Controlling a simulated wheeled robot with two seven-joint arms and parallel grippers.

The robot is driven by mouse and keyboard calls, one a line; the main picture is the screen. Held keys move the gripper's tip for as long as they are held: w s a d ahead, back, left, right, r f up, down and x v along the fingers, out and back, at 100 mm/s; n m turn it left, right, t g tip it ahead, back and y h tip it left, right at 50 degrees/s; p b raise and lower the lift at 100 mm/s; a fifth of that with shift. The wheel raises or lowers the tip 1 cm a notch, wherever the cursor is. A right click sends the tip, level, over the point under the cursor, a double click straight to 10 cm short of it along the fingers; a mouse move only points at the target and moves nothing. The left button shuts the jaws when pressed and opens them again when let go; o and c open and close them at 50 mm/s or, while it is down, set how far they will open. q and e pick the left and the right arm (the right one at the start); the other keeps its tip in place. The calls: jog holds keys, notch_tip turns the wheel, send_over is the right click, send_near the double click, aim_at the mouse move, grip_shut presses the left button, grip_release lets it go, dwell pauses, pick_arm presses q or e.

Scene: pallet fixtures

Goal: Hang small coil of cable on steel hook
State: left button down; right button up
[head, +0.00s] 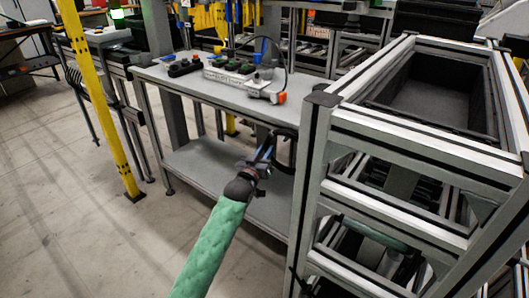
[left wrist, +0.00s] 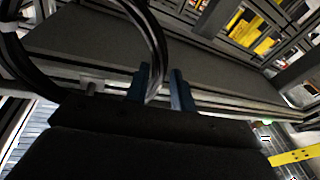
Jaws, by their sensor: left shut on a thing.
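My left gripper (head: 263,160) is at the table's front edge, close to the corner of the metal rack. It is shut on the small coil of cable, a black loop (head: 291,151) that hangs at the fingertips. In the left wrist view the coil (left wrist: 158,42) passes between the blue fingers (left wrist: 162,88), and more black loop shows at the left. A small pale metal piece (left wrist: 89,86) on the table edge, left of the fingers, may be the steel hook; I cannot tell for sure. Whether the coil touches it is unclear. My right gripper is not visible.
The aluminium rack (head: 400,130) stands close at right. A yellow post (head: 100,100) stands at left, with open floor around it.

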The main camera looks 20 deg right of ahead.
pick_arm(q)
jog(key=shift+f, duration=0.3)
jog(key=c, duration=1.1)
grip_release()
jog(key=shift+w, duration=0.1)
jog(key=shift+r, duration=0.1)
jog(key=shift+s+a, duration=0.2)
jog(key=shift+s, duration=0.1)
jog(key=v, duration=0.7)
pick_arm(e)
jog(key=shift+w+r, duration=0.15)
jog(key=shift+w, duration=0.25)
